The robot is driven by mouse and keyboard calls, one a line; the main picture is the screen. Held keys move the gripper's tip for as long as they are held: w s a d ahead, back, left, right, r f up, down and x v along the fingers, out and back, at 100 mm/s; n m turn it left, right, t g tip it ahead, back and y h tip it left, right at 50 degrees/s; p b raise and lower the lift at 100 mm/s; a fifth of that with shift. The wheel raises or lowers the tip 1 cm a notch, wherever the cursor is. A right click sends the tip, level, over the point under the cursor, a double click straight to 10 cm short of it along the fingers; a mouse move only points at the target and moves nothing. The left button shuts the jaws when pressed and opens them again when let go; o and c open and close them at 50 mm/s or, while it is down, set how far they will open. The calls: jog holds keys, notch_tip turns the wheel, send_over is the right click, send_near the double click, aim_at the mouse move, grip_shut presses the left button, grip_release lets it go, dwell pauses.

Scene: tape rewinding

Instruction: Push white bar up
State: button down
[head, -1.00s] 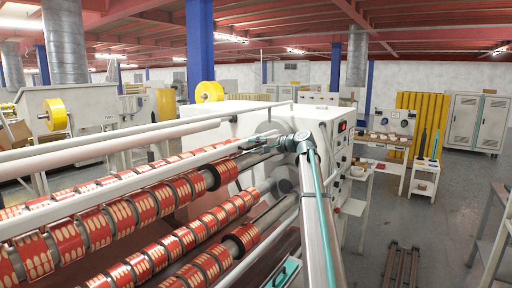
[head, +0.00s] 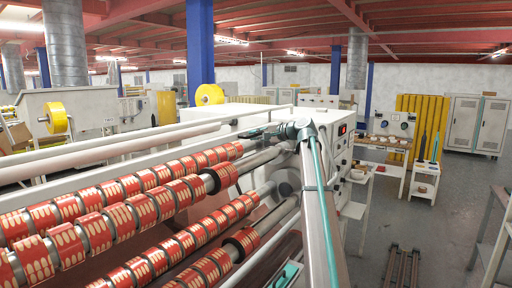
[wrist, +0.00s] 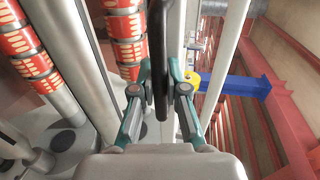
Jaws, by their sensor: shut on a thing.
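The white bar (head: 100,173) runs slanting across the machine, just above the upper row of red printed rolls (head: 125,190) in the head view. My gripper (head: 262,133) is at the bar's right end, beside the machine's end housing. In the wrist view, my gripper (wrist: 160,88) has its two teal-and-grey fingers closed on a narrow dark bar-like part (wrist: 159,50). A pale bar (wrist: 175,50) runs close beside this dark part. How the dark part joins the white bar cannot be told.
The machine's end housing with controls (head: 340,150) stands just behind my arm. Other white rollers (head: 90,150) run above and behind the bar. A lower row of red rolls (head: 190,240) lies beneath. Open floor (head: 420,235) is to the right.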

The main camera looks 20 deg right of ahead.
jog(key=shift+r, duration=0.75)
jog(key=c, duration=1.2)
grip_release()
jog(key=shift+s+d, duration=0.1)
jog(key=shift+s, duration=0.1)
jog(key=v, duration=1.1)
jog(key=shift+s+d, duration=0.2)
jog(key=shift+s, duration=0.05)
jog(key=shift+d, duration=0.1)
